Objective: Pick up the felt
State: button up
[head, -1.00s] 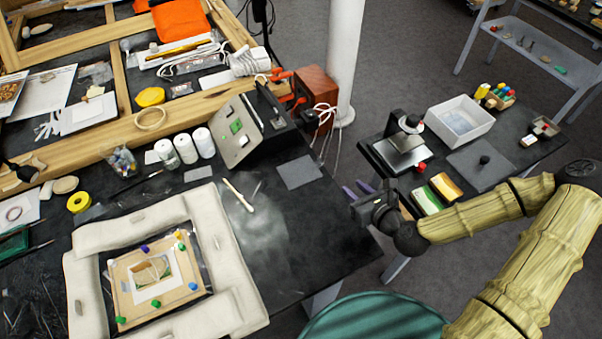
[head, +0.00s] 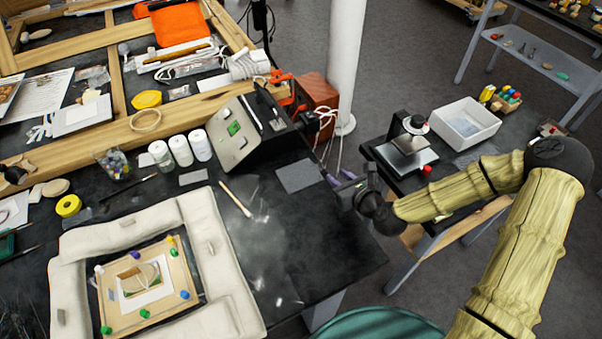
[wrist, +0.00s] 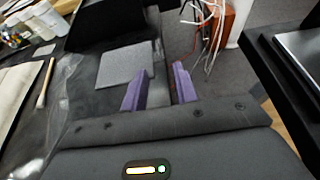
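A flat grey square that looks like the felt (head: 299,176) lies on the black worktable near its right edge. It also shows in the wrist view (wrist: 122,66), ahead and left of my gripper. My gripper (head: 338,180) is just right of the square, at the table's edge. In the wrist view its two purple fingers (wrist: 159,88) stand apart with nothing between them. The left finger overlaps the square's near right corner in that view; I cannot tell the height between them.
A grey control box (head: 235,130) stands just behind the square, with a reddish wooden box (head: 318,92) and white cables beyond. A wooden stick (head: 236,199) and a padded white frame (head: 217,250) lie to the left. A side table with a white tray (head: 464,123) is at right.

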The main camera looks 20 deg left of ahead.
aim_at(324, 172)
jog(key=shift+x, duration=1.5)
jog(key=shift+w+a+p, duration=0.1)
jog(key=shift+a+p, duration=0.15)
jog(key=shift+p, duration=0.05)
jog(key=shift+p+x, duration=0.55)
jog(key=shift+x, duration=1.8)
grip_shut()
